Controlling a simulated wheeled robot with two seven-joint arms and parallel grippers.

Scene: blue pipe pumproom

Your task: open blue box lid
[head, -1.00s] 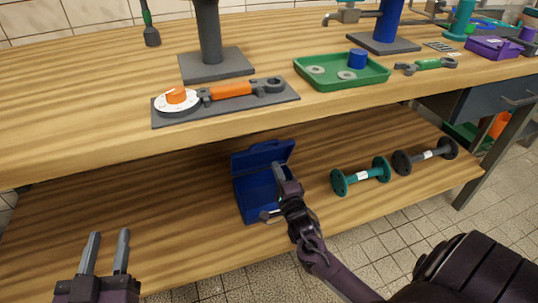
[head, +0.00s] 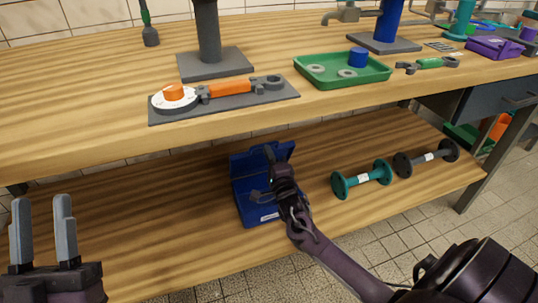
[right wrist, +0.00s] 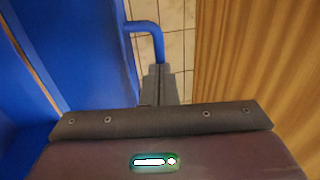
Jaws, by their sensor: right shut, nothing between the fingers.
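The blue box (head: 246,205) stands on the lower wooden shelf, partly hidden by my right gripper and forearm. Its lid (head: 247,162) stands raised at the back. My right gripper (head: 271,160) is shut and empty, and overlaps the raised lid in the head view. In the right wrist view, my shut fingers (right wrist: 162,85) are close to a bent blue bar (right wrist: 147,29); whether they touch is unclear. Blue panels (right wrist: 85,50) fill the left of that view. My left gripper (head: 43,205) is open and empty at the lower left, away from the box.
A teal flanged pipe piece (head: 362,179) and a dark one (head: 426,158) lie right of the box. The bench top's front edge (head: 200,130) overhangs the shelf. A green tray (head: 310,84) is on top. The shelf left of the box is clear.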

